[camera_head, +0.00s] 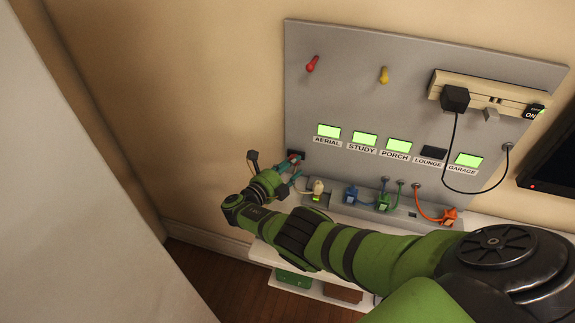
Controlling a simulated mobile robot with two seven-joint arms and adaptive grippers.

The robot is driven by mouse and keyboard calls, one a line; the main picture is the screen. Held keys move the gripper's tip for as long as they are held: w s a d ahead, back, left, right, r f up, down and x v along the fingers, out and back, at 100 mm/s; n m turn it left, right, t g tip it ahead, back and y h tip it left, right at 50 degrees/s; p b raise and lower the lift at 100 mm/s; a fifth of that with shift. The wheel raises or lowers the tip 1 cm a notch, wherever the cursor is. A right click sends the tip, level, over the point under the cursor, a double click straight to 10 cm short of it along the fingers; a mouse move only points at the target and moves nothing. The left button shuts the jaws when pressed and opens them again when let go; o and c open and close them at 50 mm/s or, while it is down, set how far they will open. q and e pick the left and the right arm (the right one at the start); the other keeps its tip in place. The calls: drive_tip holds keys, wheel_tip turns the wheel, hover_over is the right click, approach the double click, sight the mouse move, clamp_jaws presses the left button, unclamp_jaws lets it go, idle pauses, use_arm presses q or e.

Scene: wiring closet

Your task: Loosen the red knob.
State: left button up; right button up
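A small red knob (312,63) is on the upper left of the grey wall panel (345,95). It tilts slightly and nothing touches it. My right gripper (290,170) is well below it, at the panel's lower left edge. Its teal fingertips look apart, close to a dark block with a small red part (296,155). I cannot tell whether they touch that block. My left gripper is not in view.
A yellow knob (384,74) is right of the red one. Lit labels run below, with AERIAL (327,141) leftmost. A power strip (490,95) holds a black plug. Coloured plugs, including a blue one (351,194), line the bottom. The panel around the red knob is clear.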

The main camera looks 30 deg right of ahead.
drive_tip(key=shift+d+r, duration=0.15)
drive_tip(key=shift+a, duration=0.35)
drive_tip(key=v, duration=1.1)
drive_tip(key=shift+s, duration=0.3)
